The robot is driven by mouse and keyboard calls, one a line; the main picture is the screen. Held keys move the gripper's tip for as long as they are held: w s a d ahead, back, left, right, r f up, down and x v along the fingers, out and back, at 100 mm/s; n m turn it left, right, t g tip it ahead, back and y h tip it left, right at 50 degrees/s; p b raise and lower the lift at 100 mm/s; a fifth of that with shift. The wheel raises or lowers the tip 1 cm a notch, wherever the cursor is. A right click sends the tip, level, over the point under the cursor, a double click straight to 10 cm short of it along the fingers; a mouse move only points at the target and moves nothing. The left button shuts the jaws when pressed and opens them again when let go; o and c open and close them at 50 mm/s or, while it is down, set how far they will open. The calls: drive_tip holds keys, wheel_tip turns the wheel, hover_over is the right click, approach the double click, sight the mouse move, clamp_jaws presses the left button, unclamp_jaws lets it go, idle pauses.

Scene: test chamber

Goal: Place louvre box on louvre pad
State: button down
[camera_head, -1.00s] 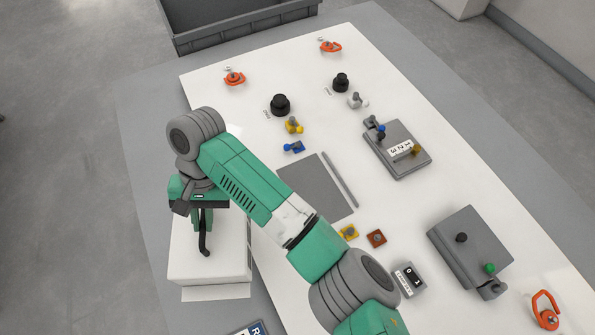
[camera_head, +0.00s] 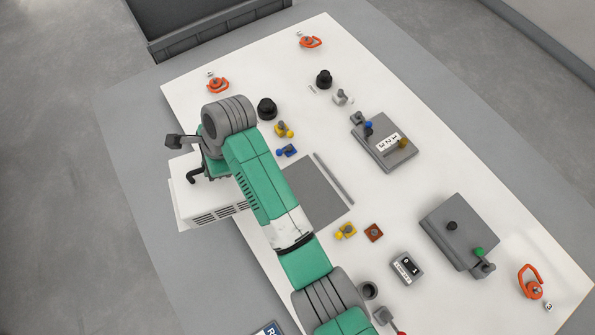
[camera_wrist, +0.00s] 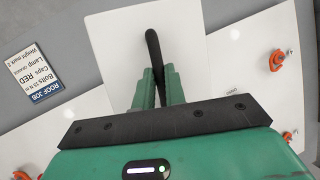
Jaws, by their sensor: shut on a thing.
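The louvre box (camera_head: 181,207) is white with a slotted side (camera_head: 221,213) and a black handle (camera_head: 192,177). It is at the left edge of the white board in the head view. In the wrist view, the box (camera_wrist: 120,40) lies beyond my gripper (camera_wrist: 160,90), which is shut on its black handle (camera_wrist: 153,45). In the head view the arm partly covers the box and hides the fingertips. A grey rectangle (camera_head: 318,196), which looks like the louvre pad, lies bare on the board to the right of the box, partly behind my arm.
A thin grey strip (camera_head: 334,179) lies along the pad's right side. Blue (camera_head: 287,151) and yellow (camera_head: 284,130) fittings and a black knob (camera_head: 267,108) stand above the pad. A yellow fitting (camera_head: 346,230) and brown block (camera_head: 373,232) are below right. Grey panels stand farther right.

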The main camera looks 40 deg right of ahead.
drive_tip(key=s+d+f+m+h+p, duration=0.25)
drive_tip(key=s+d+m, duration=0.45)
drive_tip(key=d, duration=0.4)
drive_tip(key=s+d+f+m+h+p, duration=0.2)
drive_tip(key=s+d+m+h+p, duration=0.3)
drive_tip(key=d+m, duration=0.45)
wheel_tip(320, 180, down, 10)
drive_tip(key=y+b, duration=0.1)
drive_tip(key=b, duration=0.2)
drive_tip(key=shift+s+d+n+t+b, duration=0.3)
drive_tip(key=shift+n+b, duration=0.1)
drive_tip(key=shift+n, duration=0.05)
drive_tip(key=shift+f, duration=0.2)
drive_tip(key=c, duration=1.5)
unclamp_jaws()
drive_tip(key=shift+f, duration=0.1)
drive_tip(key=shift+o, duration=0.2)
drive_tip(key=p+v, duration=0.3)
drive_tip(key=v, duration=0.9)
